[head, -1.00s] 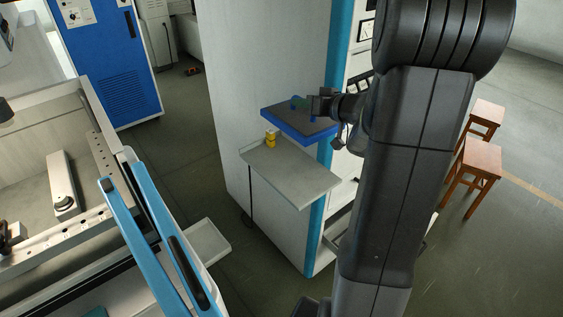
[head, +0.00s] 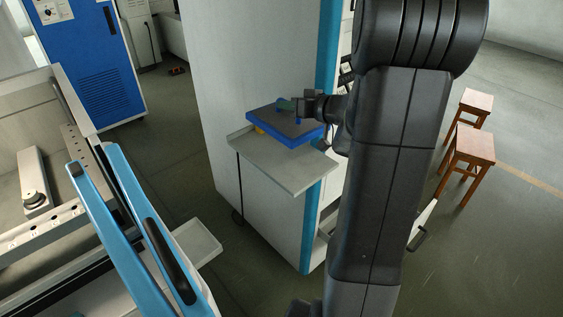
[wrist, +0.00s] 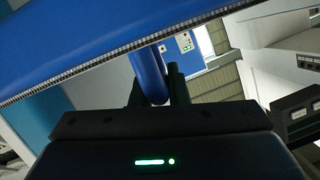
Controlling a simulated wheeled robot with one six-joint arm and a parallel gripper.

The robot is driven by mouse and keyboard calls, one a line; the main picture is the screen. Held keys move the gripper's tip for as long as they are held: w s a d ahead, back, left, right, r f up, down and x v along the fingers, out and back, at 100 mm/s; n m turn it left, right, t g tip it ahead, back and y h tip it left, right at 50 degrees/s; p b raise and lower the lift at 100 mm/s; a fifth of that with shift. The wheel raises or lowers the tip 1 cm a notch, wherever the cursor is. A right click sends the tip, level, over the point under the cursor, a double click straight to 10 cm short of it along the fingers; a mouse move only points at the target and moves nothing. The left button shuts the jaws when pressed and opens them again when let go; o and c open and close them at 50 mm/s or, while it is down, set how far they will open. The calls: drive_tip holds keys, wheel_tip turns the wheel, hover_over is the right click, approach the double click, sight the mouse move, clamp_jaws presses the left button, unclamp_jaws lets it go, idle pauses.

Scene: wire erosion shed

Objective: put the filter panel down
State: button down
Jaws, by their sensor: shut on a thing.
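The filter panel (head: 281,127) is a flat slab with a dark grey top and blue edges. In the head view it is over the grey shelf (head: 283,170) on the side of the tall cabinet. My gripper (head: 298,106) is shut on the panel's handle at its upper side. The panel looks level and close above the shelf; I cannot tell whether it touches anything. In the wrist view the panel's blue side (wrist: 90,45) fills the top, and the blue handle (wrist: 148,76) sits between my fingers.
The tall white cabinet (head: 262,60) with a blue edge stands behind the shelf. The front part of the shelf is bare. A machine with blue rails (head: 150,225) stands at the left. Two wooden stools (head: 470,145) are at the right.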

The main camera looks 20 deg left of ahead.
drive_tip(key=shift+f+b, duration=0.45)
drive_tip(key=shift+f, duration=0.35)
drive_tip(key=shift+f+b, duration=0.2)
drive_tip(key=shift+b, duration=0.75)
drive_tip(key=shift+f+b, duration=0.1)
drive_tip(key=shift+b, duration=0.6)
drive_tip(key=shift+b, duration=0.7)
drive_tip(key=shift+d+r+n+b, duration=0.1)
drive_tip(key=shift+r+n+b, duration=0.15)
drive_tip(key=shift+b, duration=0.9)
wheel_tip(320, 180, down, 10)
drive_tip(key=b, duration=0.3)
drive_tip(key=shift+r, duration=0.15)
drive_tip(key=c, duration=1.4)
unclamp_jaws()
